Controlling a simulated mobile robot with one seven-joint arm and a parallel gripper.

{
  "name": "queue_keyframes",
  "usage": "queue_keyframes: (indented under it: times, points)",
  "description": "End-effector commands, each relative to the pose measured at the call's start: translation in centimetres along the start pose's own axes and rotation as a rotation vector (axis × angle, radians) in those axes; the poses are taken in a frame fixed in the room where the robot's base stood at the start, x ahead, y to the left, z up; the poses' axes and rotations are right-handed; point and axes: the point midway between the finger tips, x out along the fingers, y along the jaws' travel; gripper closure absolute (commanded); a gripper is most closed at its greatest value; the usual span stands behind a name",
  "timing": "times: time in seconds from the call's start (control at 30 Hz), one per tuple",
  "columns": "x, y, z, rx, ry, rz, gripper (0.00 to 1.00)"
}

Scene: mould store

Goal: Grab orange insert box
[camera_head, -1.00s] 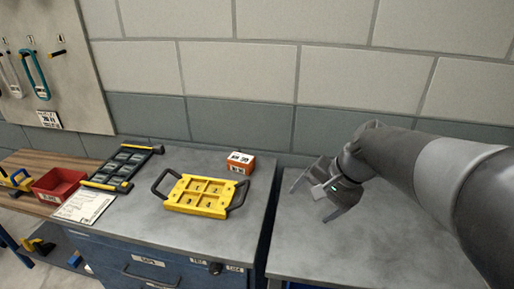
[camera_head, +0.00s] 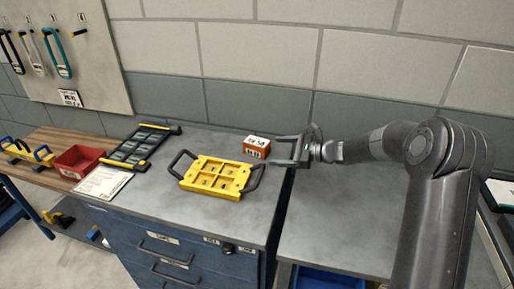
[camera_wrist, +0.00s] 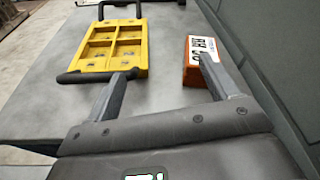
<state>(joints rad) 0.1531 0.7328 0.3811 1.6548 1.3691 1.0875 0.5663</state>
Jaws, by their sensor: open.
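The orange insert box (camera_head: 257,146) with a white label on top stands on the grey cabinet top near the wall, right of the yellow tray. My gripper (camera_head: 279,151) is open beside the box, close to its right side in the head view. In the wrist view the box (camera_wrist: 197,66) lies ahead of the right finger, whose tip overlaps its near side. The left finger points toward the yellow tray's near handle. Between the fingers (camera_wrist: 168,82) there is bare top. Whether the right finger touches the box I cannot tell.
The yellow tray (camera_head: 243,179) with black handles lies left of the box. A black rack (camera_head: 160,131), papers (camera_head: 103,182) and a red bin (camera_head: 78,160) are further left. The wall is close behind the box. The right-hand worktop (camera_head: 340,215) is clear.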

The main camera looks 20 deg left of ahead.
Motion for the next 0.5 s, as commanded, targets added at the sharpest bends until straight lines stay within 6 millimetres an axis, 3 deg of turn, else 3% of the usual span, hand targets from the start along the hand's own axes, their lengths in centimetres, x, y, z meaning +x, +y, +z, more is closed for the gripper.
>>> queue_keyframes:
  times: [0.03,0.2,0.5]
  points:
    - [0.4,-0.8,-1.3,0.053,-0.035,-0.027,0.2]
    - [1.4,-3.1,-3.9,0.193,-0.139,-0.105,0.2]
    - [2.3,-4.7,-5.6,0.286,-0.209,-0.158,0.2]
